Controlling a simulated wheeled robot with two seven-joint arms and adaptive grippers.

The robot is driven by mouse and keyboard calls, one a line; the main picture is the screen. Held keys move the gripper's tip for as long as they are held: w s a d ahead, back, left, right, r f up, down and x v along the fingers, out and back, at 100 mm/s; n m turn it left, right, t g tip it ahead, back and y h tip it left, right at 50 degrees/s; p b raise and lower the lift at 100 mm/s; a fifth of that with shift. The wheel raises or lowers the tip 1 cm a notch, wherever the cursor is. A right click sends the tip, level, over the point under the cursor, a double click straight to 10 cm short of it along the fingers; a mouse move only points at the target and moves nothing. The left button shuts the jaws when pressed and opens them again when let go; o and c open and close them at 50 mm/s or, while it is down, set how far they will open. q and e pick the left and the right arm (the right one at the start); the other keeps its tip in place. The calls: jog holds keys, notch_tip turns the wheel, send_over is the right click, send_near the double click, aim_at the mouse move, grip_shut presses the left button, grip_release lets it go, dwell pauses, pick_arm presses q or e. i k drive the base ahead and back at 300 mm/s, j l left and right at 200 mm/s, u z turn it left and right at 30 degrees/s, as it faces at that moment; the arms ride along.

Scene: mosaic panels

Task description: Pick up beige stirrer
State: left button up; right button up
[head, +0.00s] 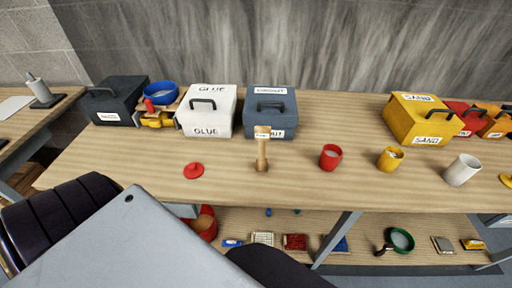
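A beige upright piece (262,155), which looks like the stirrer, stands on the wooden table in front of the dark blue-grey box. It has a slim shaft, a wider block-like top with a pale label and a small foot at the table's front edge. Its top overlaps the lower front of that box in the picture. Neither of my grippers shows. Only dark arm links and a large grey body part of mine fill the lower left, well in front of the table.
On the table (110,165) stand a white GLUE box (208,117), the blue-grey box (271,120), a yellow SAND box (420,118), a red lid (194,170), a red cup (330,158), a yellow cup (390,160) and a white cup (462,170). A lower shelf holds small items.

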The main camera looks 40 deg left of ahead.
aim_at(261, 133)
jog(key=i+l+u, duration=0.1)
jog(key=u, duration=0.3)
jog(key=i+l+u, duration=0.1)
jog(key=u, duration=0.25)
jog(key=l+u, duration=0.15)
jog(key=u, duration=0.25)
jog(key=i+l+u, duration=0.1)
jog(key=u, duration=0.3)
jog(key=k+j+u, duration=0.55)
